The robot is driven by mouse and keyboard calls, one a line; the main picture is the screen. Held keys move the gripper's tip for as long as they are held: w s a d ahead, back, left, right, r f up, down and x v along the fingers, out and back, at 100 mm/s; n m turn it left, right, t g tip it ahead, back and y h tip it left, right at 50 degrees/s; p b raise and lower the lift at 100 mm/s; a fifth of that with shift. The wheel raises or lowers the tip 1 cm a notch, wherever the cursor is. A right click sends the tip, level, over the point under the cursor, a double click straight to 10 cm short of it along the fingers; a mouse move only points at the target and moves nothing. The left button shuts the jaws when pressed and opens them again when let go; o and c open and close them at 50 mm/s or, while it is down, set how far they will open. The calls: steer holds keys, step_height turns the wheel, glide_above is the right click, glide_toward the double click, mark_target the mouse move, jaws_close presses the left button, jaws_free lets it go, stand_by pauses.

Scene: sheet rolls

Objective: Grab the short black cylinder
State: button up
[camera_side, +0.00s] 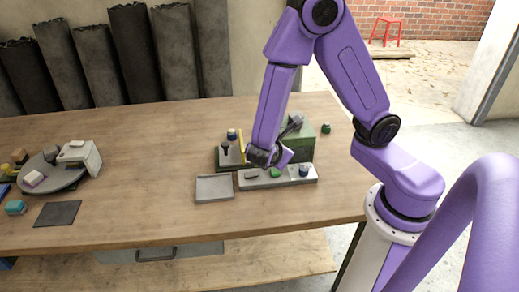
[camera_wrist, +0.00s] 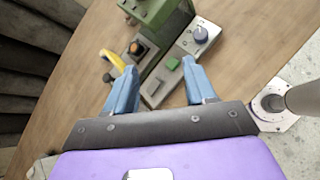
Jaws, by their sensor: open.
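My gripper (camera_wrist: 159,68) is open, its two blue fingers spread above a narrow grey tray (camera_wrist: 187,50). In the side view my gripper (camera_side: 266,158) hangs low over the same tray (camera_side: 264,183). The tray holds a green piece (camera_side: 275,173), a blue-grey knob (camera_side: 303,170) and a dark low piece (camera_side: 252,178) at its left end. A black rounded piece (camera_side: 225,148) stands on the base left of my gripper; a small black piece also shows beside the left finger in the wrist view (camera_wrist: 107,77). I cannot tell which is the short black cylinder. Nothing is between the fingers.
A green block-shaped machine (camera_side: 301,140) stands just behind my gripper. A yellow piece (camera_wrist: 113,60) lies near the left finger. A flat grey tray (camera_side: 214,188) is at the front left. A grey turntable (camera_side: 52,172) is at far left. The table between is clear.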

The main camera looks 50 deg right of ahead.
steer(key=w+f+n+t, duration=0.4)
steer(key=w+f+n, duration=0.2)
steer(key=f+n, duration=0.3)
steer(key=shift+m+h, duration=0.4)
steer(key=shift+m, duration=0.3)
steer(key=x, duration=1.3)
steer(key=shift+f, duration=0.35)
steer(key=shift+d+r+x, duration=0.1)
steer(key=shift+r+x, duration=0.05)
steer(key=shift+x, duration=0.7)
steer(key=shift+d+r+x, duration=0.1)
steer(key=shift+r+x, duration=0.05)
steer(key=shift+x, duration=0.65)
steer(key=shift+d+r+x, duration=0.1)
steer(key=shift+r+x, duration=0.05)
steer(key=shift+x, duration=0.7)
jaws_close()
steer(key=shift+r, duration=0.1)
